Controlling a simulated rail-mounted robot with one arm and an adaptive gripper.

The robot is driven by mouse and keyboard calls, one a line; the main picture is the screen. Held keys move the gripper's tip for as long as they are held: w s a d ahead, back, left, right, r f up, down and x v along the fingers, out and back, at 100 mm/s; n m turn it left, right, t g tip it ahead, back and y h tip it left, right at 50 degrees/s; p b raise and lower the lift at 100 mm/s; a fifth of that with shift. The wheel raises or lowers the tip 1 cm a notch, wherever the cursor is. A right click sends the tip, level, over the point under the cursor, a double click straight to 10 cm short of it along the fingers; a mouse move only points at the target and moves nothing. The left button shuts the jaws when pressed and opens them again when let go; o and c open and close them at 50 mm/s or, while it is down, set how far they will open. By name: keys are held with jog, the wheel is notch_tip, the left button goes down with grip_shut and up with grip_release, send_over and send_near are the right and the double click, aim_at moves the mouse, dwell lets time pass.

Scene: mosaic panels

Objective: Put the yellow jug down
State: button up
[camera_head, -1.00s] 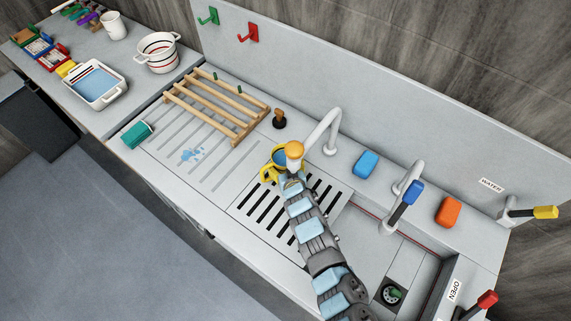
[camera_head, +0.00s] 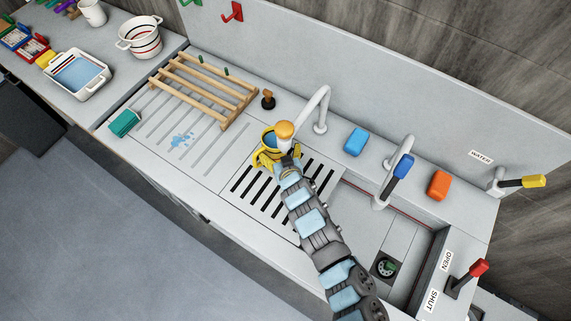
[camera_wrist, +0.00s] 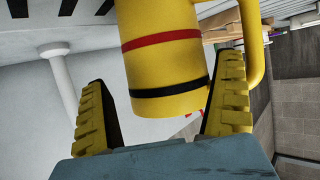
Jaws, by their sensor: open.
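The yellow jug (camera_head: 265,159) stands at the far-left edge of the slotted drain plate (camera_head: 252,194), with blue showing inside its top. In the wrist view the jug (camera_wrist: 165,62) has a red band and a black band, with its handle on the right. My gripper (camera_head: 289,158) is at the jug's side. In the wrist view my gripper (camera_wrist: 165,70) is open, with one yellow-padded finger on either side of the jug. A gap shows at the left finger; the right finger is very near the jug, and contact there is unclear. The jug's underside contact is hidden.
A white tap (camera_head: 320,108) rises close behind the jug. A wooden rack (camera_head: 205,90) and a teal block (camera_head: 124,122) lie to the left. A blue block (camera_head: 355,140) and orange block (camera_head: 438,185) sit right. The grooved counter (camera_head: 205,160) beside the jug has room.

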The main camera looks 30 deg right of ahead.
jog(key=v, duration=0.7)
jog(key=shift+s+a+r, duration=0.15)
jog(key=shift+s, duration=0.05)
